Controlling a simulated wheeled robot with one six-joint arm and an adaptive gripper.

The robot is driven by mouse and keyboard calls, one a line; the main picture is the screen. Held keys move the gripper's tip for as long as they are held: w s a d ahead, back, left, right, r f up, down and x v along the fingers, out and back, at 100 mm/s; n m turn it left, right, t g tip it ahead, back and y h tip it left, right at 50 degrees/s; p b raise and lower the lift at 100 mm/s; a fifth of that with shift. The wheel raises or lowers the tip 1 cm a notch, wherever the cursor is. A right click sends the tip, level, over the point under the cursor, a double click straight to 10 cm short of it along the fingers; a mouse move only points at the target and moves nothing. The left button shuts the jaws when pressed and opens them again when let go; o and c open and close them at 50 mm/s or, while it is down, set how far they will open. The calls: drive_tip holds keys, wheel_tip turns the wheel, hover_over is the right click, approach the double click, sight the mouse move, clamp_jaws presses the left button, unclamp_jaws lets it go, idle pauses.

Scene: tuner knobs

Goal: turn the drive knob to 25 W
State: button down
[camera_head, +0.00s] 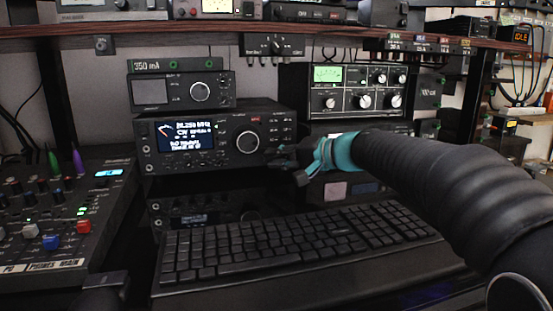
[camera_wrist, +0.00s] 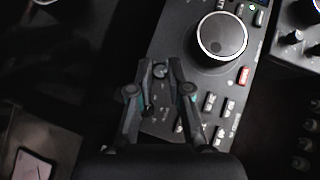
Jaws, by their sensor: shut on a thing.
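The black radio (camera_head: 225,157) stands on the desk, its lit screen (camera_head: 186,135) showing a meter and a frequency line; the smaller lines are too small to read surely. Its large tuning knob (camera_head: 248,141) also shows in the wrist view (camera_wrist: 222,37). My gripper (camera_head: 285,160) is at the lower right of the radio's front. In the wrist view my gripper (camera_wrist: 161,68) is shut on a small dark knob (camera_wrist: 160,73), one finger on each side. This looks like the drive knob. Its label and pointer cannot be made out, and my gripper hides it in the head view.
A keyboard (camera_head: 290,240) lies in front, below my arm. A mixer (camera_head: 60,215) stands at left. A smaller radio (camera_head: 180,91) sits on top, and a tuner (camera_head: 345,101) with several knobs stands at right. A red button (camera_wrist: 244,75) and several small buttons are near my fingers.

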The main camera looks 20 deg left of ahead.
drive_tip(key=shift+s+a+r+n+h+p, duration=0.15)
drive_tip(key=shift+r+n+h+p, duration=0.15)
drive_tip(key=shift+n+h+p, duration=0.45)
drive_tip(key=shift+f+n+t+h+p, duration=0.1)
drive_tip(key=shift+n+t+h+p, duration=0.35)
drive_tip(key=shift+h+p, duration=0.4)
drive_tip(key=c, duration=1.1)
unclamp_jaws()
drive_tip(key=v, duration=1.2)
drive_tip(key=shift+a, duration=0.1)
